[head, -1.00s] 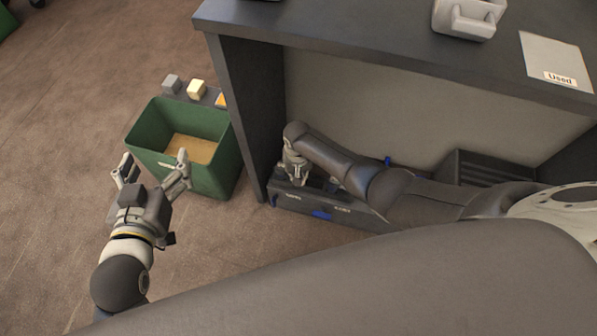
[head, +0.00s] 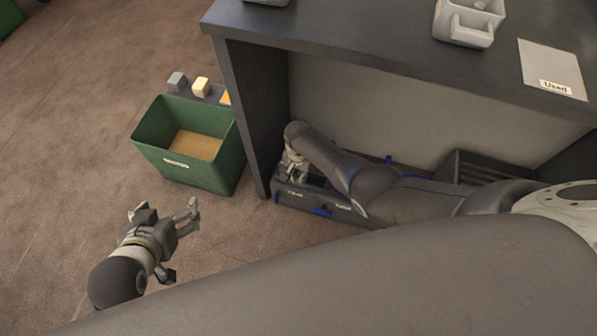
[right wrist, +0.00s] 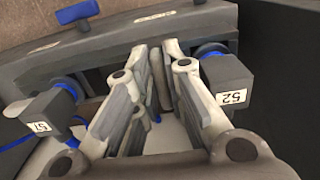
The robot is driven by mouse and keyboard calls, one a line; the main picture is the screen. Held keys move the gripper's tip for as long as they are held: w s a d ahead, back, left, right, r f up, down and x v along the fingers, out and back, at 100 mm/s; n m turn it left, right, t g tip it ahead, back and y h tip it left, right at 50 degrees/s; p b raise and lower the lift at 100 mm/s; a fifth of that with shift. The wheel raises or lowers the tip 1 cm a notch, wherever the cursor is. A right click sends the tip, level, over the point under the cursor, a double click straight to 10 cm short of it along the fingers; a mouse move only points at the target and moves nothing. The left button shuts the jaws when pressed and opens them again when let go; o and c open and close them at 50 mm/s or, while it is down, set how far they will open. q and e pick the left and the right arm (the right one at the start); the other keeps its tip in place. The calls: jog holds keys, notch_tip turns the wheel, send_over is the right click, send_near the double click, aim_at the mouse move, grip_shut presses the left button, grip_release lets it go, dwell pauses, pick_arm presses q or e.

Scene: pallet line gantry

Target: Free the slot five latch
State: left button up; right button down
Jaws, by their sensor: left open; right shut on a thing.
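My right gripper (right wrist: 156,58) is shut on a narrow grey piece (right wrist: 160,82) between two dark blocks. I cannot tell for sure that it is the slot five latch. The left block (right wrist: 52,108) has a tag that seems to read 51, the right block (right wrist: 222,82) one like 52; both have blue rings. In the head view my right gripper (head: 294,168) reaches into a dark case (head: 318,199) with blue tabs, on the floor under the bench. My left gripper (head: 166,211) is open and empty, above the floor at left.
A green bin (head: 203,169) stands left of the bench leg (head: 243,125), with small blocks behind it. The bench top (head: 365,38) above my right arm carries a grey holder (head: 468,32) and a sheet marked Used (head: 553,66). A blue tab (right wrist: 77,15) shows on the case rim.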

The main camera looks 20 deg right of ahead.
jog(key=shift+w, duration=0.15)
jog(key=c, duration=1.5)
grip_release()
jog(key=shift+n, duration=0.3)
